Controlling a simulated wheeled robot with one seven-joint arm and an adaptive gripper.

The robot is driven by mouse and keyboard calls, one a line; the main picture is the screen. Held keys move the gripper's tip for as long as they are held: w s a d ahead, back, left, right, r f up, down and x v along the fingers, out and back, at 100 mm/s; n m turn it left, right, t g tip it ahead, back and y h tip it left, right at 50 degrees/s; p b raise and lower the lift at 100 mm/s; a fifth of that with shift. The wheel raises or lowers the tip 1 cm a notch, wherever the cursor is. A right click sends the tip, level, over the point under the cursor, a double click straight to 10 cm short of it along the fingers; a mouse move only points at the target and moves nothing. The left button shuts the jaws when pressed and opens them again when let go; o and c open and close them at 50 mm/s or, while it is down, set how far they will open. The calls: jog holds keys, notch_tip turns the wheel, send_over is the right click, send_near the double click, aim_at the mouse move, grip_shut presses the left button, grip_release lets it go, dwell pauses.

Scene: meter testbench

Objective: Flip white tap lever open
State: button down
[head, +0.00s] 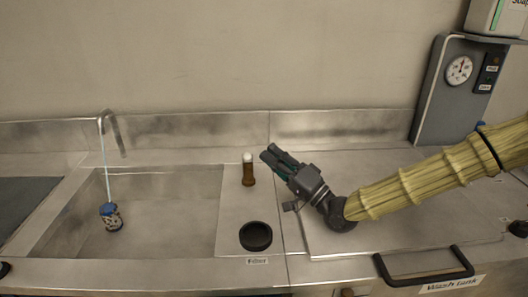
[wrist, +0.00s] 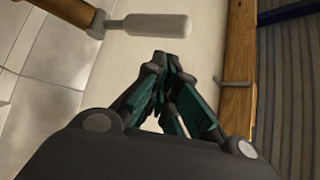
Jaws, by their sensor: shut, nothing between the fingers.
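My gripper (head: 272,153) is shut and empty above the counter, pointing up and left. Its fingertips also meet in the wrist view (wrist: 165,68). A pale, paddle-shaped lever (wrist: 150,26) with a dark joint at its left end shows at the top of the wrist view, beyond the fingertips and apart from them. It looks like the white tap lever, but I cannot clearly make it out in the head view.
The sink (head: 150,235) holds a blue-capped container (head: 110,217). A brown bottle-like object with a white top (head: 248,172) and a black dish (head: 256,236) stand left of my gripper. A black handle (head: 425,279) is at the front right; a gauge panel (head: 455,95) stands behind.

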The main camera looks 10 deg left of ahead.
jog(key=s+d, duration=0.5)
jog(key=d, duration=0.3)
jog(key=shift+s+d, duration=0.1)
jog(key=shift+s, duration=0.1)
